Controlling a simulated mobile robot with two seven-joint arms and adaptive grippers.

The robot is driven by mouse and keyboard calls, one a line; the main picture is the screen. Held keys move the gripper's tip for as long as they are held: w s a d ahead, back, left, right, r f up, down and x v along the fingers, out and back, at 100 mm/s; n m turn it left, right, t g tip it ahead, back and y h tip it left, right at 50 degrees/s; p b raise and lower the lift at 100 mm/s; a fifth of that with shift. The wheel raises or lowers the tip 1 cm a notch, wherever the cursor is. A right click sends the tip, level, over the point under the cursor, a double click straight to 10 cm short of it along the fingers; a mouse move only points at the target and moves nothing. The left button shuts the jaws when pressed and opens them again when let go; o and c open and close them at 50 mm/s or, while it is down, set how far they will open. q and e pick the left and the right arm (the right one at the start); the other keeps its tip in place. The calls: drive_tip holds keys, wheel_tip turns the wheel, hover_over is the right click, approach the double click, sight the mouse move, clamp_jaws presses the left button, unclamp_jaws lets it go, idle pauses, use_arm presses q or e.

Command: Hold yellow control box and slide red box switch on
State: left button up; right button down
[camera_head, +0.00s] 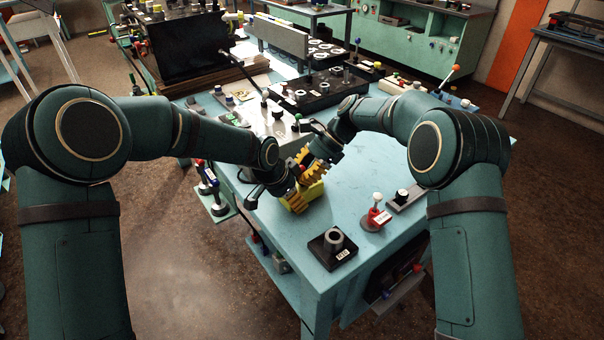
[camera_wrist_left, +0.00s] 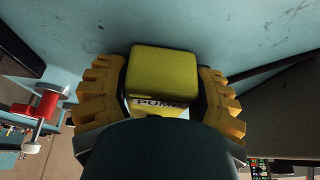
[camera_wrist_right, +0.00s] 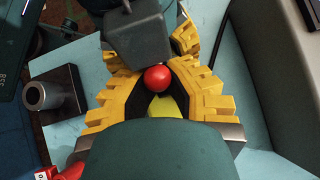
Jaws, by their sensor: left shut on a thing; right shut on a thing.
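The yellow control box (camera_head: 303,201) is at the table's near left edge. In the left wrist view the box (camera_wrist_left: 163,72) sits between the yellow fingers of my left gripper (camera_wrist_left: 163,95), which is shut on it; part of a label reading PUMP shows. In the head view my left gripper (camera_head: 288,192) meets the box from the left. My right gripper (camera_head: 308,165) is above the box, close to my left one. In the right wrist view my right gripper (camera_wrist_right: 158,92) is shut on the switch with the round red knob (camera_wrist_right: 158,78); yellow shows below the knob. The switch's position is hidden.
A black block with a grey ring (camera_head: 333,245) stands at the near table edge. A red-based lever (camera_head: 375,215) and a grey switch box (camera_head: 405,197) stand to the right. Panels with knobs (camera_head: 310,90) fill the far side. The blue table (camera_head: 345,190) is bare between.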

drive_tip(key=shift+s+a+t+h, duration=0.15)
drive_tip(key=shift+t+h, duration=0.15)
drive_tip(key=shift+h, duration=0.2)
drive_tip(key=c, duration=0.9)
unclamp_jaws()
drive_tip(key=shift+o, duration=0.2)
drive_tip(key=v, duration=1.2)
